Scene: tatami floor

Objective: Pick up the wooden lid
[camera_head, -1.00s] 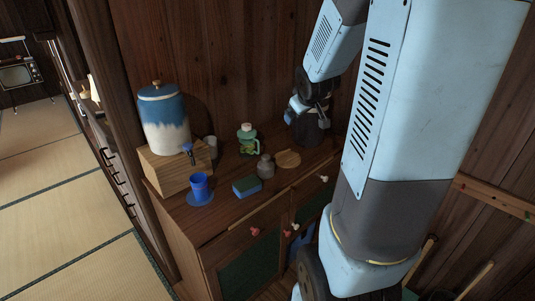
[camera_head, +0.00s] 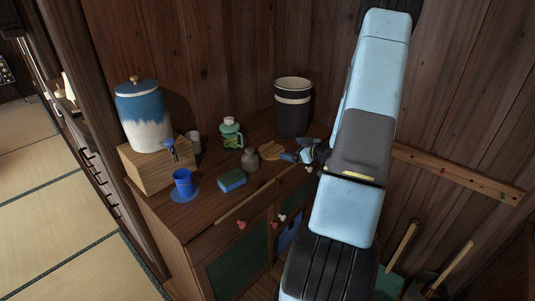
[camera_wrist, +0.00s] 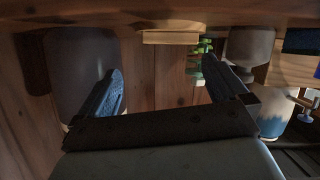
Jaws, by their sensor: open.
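The wooden lid (camera_head: 270,151) is a flat, light-brown disc lying on the cabinet top, right of the small grey jar (camera_head: 250,159). My gripper (camera_head: 294,154) is just right of the lid, low over the cabinet top near its front edge. In the wrist view, which looks upside down, the lid (camera_wrist: 172,37) shows edge-on beyond my open gripper (camera_wrist: 163,84). It lies between the directions of the two dark fingers, apart from them. Nothing is held.
A dark striped bin (camera_head: 292,108) stands behind the gripper.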

